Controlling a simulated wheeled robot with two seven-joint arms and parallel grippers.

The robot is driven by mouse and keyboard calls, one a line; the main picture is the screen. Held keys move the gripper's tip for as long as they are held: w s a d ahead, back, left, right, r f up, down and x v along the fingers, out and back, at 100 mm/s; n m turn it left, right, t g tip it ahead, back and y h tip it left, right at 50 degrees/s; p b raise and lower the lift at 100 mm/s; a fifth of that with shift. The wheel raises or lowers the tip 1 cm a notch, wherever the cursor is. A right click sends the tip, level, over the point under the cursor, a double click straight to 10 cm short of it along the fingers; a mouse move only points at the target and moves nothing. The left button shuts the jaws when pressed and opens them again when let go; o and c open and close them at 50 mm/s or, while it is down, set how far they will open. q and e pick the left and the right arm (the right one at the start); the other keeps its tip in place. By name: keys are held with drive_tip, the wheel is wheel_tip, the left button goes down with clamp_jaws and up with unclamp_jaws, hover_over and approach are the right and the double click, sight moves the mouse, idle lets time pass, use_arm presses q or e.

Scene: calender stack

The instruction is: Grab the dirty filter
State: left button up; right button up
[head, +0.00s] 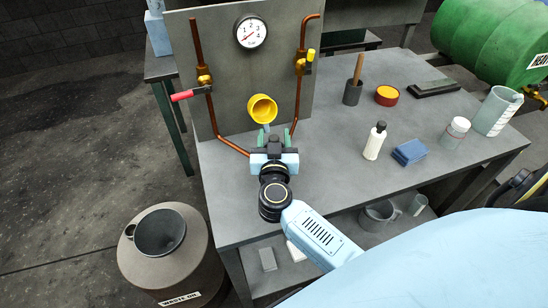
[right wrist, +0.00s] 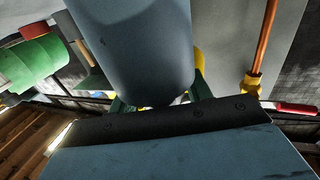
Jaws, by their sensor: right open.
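My right gripper (head: 275,134) is open in front of the panel, its two green fingers apart just below a yellow cup-shaped housing (head: 262,108). In the right wrist view a large grey-blue cylinder (right wrist: 140,45) fills the upper middle, and its rounded end shows between the open fingers (right wrist: 160,98). It may be the dirty filter; I cannot tell for sure, nor whether the fingers touch it. A bit of the yellow housing shows behind it (right wrist: 200,62). In the head view my gripper and wrist hide what lies below the housing. My left gripper is not in view.
The grey panel (head: 232,78) carries a gauge (head: 250,32), copper pipes and a red-handled valve (head: 182,96). A waste oil can with a funnel (head: 160,232) stands at lower left. A white bottle (head: 375,142), blue block (head: 409,152) and jug (head: 496,110) stand on the right.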

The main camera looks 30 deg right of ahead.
clamp_jaws()
idle(0.4)
